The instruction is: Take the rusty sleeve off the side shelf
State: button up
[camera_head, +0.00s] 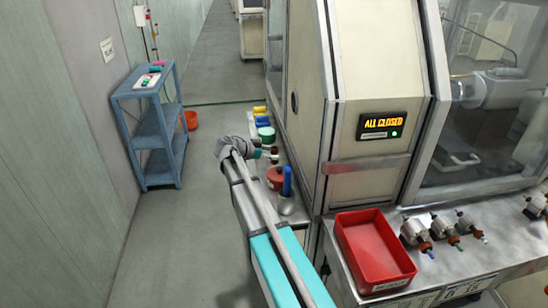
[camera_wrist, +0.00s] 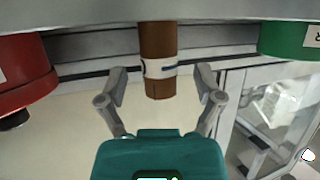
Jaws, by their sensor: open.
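The rusty sleeve (camera_wrist: 158,42) is a brown cylinder with a white label band, at the top middle of the wrist view. My gripper (camera_wrist: 162,76) is open, with one finger on each side of the sleeve's labelled end. Gaps show between the fingers and the sleeve, so they do not appear to touch it. In the head view my gripper (camera_head: 268,153) is over the side shelf (camera_head: 295,222) beside the machine. The sleeve shows there only as a small brown patch (camera_head: 274,152) at the fingertips, partly hidden.
In the wrist view a red container (camera_wrist: 28,75) is left of the sleeve and a green one (camera_wrist: 285,38) right. A blue cylinder (camera_head: 287,180) stands nearby. A red tray (camera_head: 372,250) is on the front bench. A blue rack (camera_head: 150,130) stands left, across clear floor.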

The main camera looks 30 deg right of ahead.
grip_shut()
dwell(0.5)
jog(key=shift+r, duration=0.1)
notch_tip(320, 180, up, 10)
jog(key=p, duration=1)
dwell(0.8)
